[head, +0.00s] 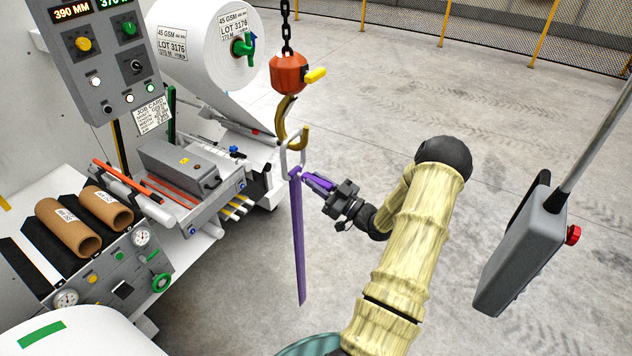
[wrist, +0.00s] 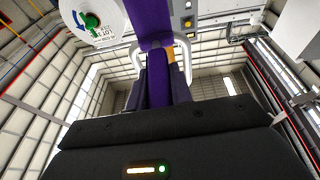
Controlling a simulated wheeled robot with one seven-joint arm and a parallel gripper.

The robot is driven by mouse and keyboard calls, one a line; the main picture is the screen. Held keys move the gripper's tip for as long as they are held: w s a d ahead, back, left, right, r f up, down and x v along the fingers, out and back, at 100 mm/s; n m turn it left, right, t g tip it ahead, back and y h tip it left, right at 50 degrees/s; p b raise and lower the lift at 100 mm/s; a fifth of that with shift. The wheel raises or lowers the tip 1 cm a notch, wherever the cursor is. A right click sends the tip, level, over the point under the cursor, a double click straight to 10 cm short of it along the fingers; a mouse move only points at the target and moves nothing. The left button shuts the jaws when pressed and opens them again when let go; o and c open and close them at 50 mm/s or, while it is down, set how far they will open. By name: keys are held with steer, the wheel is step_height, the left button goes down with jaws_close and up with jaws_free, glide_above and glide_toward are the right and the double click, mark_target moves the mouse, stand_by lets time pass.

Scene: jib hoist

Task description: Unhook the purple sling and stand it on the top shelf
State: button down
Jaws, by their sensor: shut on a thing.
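The purple sling (head: 298,235) hangs upright as a long flat strap below a pale metal link (head: 283,160). The link is at the bowl of the brass-coloured hook (head: 304,138), under the orange hoist block (head: 289,74); I cannot tell how firmly it sits there. My gripper (head: 303,175) comes from the right and is shut on the sling just below the link. In the wrist view the purple strap (wrist: 158,75) runs between the two dark fingers, with the pale link behind it. I cannot make out a top shelf for certain.
The printing machine with its paper roll (head: 205,45) and grey carriage (head: 180,168) stands close on the left. Two brown cores (head: 68,228) lie on it. A grey pendant box (head: 520,255) with a red button is at the right. The floor behind is clear.

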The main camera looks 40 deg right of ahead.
steer(key=shift+r, duration=0.1)
steer(key=shift+s+d+r+p, duration=0.1)
steer(key=shift+s+r+p, duration=0.15)
steer(key=shift+r, duration=0.55)
steer(key=shift+s+d+r+p, duration=0.1)
steer(key=shift+r+p, duration=0.15)
steer(key=shift+r, duration=0.5)
steer(key=shift+s+d+r+p, duration=0.1)
steer(key=shift+s+r+p, duration=0.2)
steer(key=shift+r, duration=0.45)
steer(key=shift+s+d+r+p, duration=0.1)
steer(key=shift+s+r+p, duration=0.2)
steer(key=shift+r, duration=0.45)
steer(key=shift+s+r, duration=0.1)
